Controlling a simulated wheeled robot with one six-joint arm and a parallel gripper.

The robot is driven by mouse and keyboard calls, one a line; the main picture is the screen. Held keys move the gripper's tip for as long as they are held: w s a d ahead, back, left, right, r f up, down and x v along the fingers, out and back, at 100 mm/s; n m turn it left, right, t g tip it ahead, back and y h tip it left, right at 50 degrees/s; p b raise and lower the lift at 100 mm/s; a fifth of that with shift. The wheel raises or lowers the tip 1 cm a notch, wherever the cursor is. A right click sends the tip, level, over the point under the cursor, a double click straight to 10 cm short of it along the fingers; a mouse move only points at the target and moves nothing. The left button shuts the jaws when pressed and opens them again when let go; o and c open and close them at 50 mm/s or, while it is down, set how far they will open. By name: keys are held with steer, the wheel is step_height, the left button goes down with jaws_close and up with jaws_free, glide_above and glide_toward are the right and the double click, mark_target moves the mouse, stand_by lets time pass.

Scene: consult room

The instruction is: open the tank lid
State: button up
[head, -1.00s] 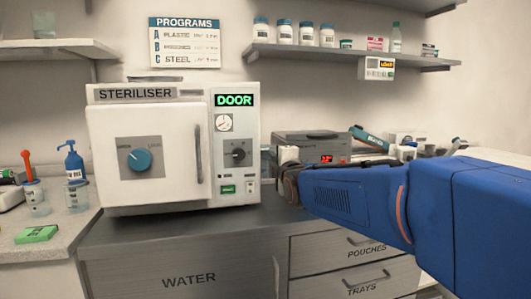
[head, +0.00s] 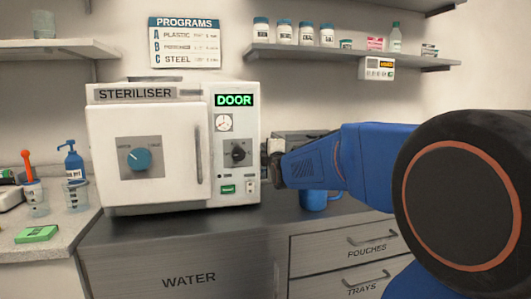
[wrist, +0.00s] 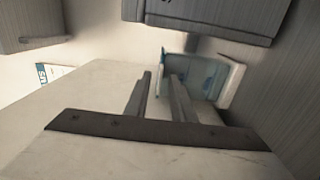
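The white steriliser (head: 192,118) stands on the counter with its front door shut. A flat grey piece (head: 155,79) shows at its top; I cannot tell whether it is the tank lid. My gripper (head: 269,160) is in front of the steriliser's right edge, seen side-on in the head view. A cream surface lies behind the fingers. A bluish, pale-edged object (wrist: 202,76) shows just beyond the right finger; I cannot tell what it is.
A blue mug (head: 314,199) stands on the counter (head: 245,226) below my arm. A grey device (head: 288,137) is partly hidden behind my gripper. A wall shelf (head: 345,55) with bottles hangs above. Bottles and a green packet (head: 37,234) are at left.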

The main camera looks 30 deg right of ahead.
jaws_close()
stand_by(1.5)
